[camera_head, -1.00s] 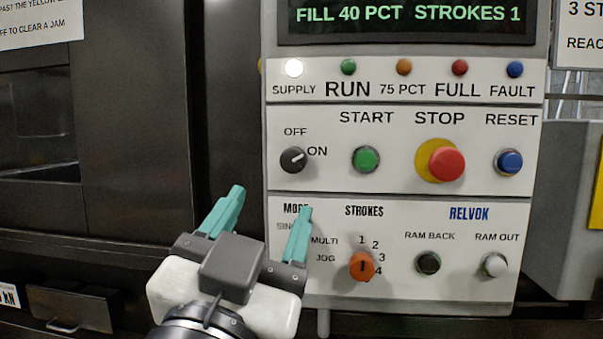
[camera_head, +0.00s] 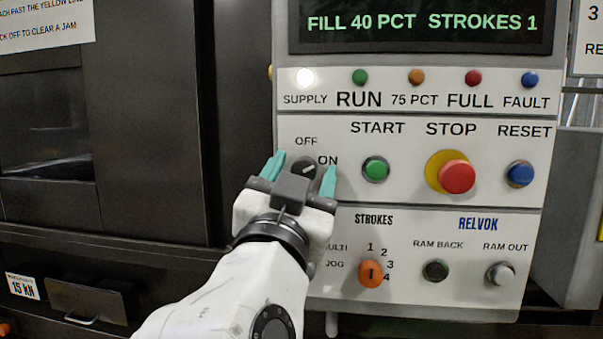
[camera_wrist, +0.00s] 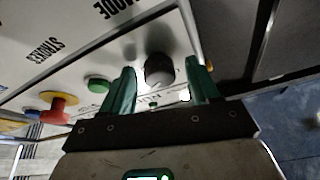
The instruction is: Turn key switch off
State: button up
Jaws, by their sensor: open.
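The key switch (camera_head: 304,168) is a black round knob on the white panel, with OFF printed above it and ON to its right. Its pale pointer mark points toward ON. My gripper (camera_head: 300,176) is open in front of the switch, one teal finger on each side of it in the picture. In the wrist view the dark knob (camera_wrist: 158,70) shows between the two green fingers of my gripper (camera_wrist: 161,88), with visible gaps on both sides. The lower edge of the knob is partly hidden by my gripper in the head view.
The green START button (camera_head: 375,169) is just right of my gripper. The red STOP button (camera_head: 456,176) and blue RESET button (camera_head: 519,174) are farther right. The orange STROKES knob (camera_head: 371,273) is below. The white SUPPLY lamp (camera_head: 305,78) is lit; the display (camera_head: 422,22) reads FILL 40 PCT STROKES 1.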

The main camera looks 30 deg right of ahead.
jog(key=c, duration=1)
jog(key=shift+c, duration=0.2)
